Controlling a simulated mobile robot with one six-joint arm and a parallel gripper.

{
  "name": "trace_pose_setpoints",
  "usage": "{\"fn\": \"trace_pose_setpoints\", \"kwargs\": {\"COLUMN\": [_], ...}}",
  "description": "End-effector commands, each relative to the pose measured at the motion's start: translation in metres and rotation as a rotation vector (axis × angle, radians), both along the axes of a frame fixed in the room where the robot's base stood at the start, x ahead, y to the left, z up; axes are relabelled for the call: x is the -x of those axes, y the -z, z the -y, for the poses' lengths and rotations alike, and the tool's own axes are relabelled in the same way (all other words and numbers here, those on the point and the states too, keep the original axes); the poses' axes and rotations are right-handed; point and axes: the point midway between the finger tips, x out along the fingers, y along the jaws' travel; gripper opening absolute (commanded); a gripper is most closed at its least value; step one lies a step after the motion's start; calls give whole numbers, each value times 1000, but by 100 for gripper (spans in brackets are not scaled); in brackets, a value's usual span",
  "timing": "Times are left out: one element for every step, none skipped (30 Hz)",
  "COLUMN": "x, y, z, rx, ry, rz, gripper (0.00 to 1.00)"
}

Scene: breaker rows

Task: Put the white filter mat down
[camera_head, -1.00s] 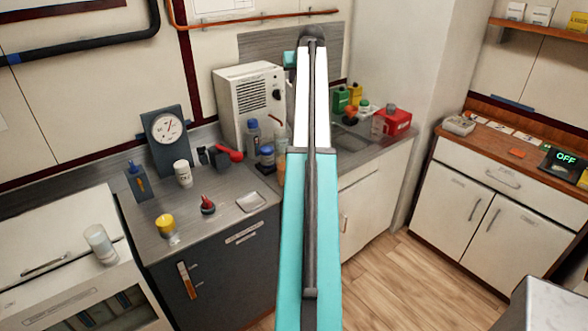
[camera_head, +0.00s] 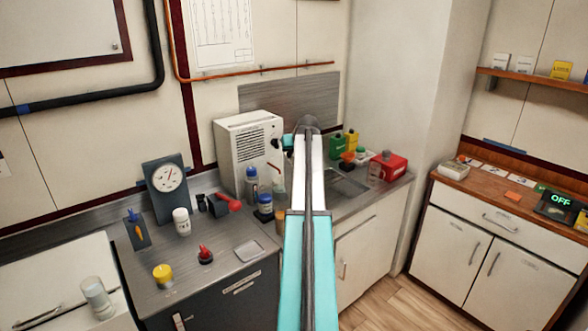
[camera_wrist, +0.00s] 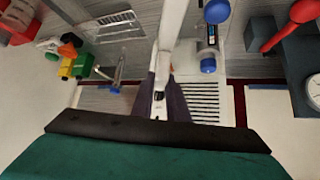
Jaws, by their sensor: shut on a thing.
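My gripper (camera_wrist: 162,88) shows in the wrist view as two dark fingers close together. They are shut on a thin white piece (camera_wrist: 172,32), seen nearly edge-on, which runs up to the top edge of that view. It looks like the white filter mat, but its full shape cannot be made out. In the head view my own arm stands in front and hides the fingers and whatever they hold. The arm's far end is in front of the back counter, right of the white grilled box (camera_head: 247,150).
The grey counter (camera_head: 215,258) holds a dial gauge (camera_head: 168,187), a white jar (camera_head: 181,221), yellow and red-topped items and a shallow grey tray (camera_head: 248,251). Blue-capped bottles (camera_head: 264,206) stand near the arm. A red box (camera_head: 389,166) and green containers are at the back right. A wooden-topped cabinet (camera_head: 468,187) is right.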

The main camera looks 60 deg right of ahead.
Motion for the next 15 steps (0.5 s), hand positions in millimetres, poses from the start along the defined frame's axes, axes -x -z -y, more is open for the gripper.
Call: {"fn": "trace_pose_setpoints", "kwargs": {"x": [1,1,1,1,1,0,0,0,0,0,0,0,0,0,0], "y": [6,10,15,18,21,25,27,28,30,31,31,31,32,31,31], "z": [-1,-1,-1,-1,0,0,0,0,0,0,1,1,1,1,1], "rx": [-1,-1,-2,-1,-1,0,0,0,0,0,0,1,1,1,1], "ry": [1,1,1,1,1,1,1,1,1,1,1,1,1,1,1], "rz": [0,0,0,1,1,2,2,2,1,1,1,1,2,2,2], "gripper": [0,0,0,0,0,0,0,0,0,0,0,0,0,0,0]}}
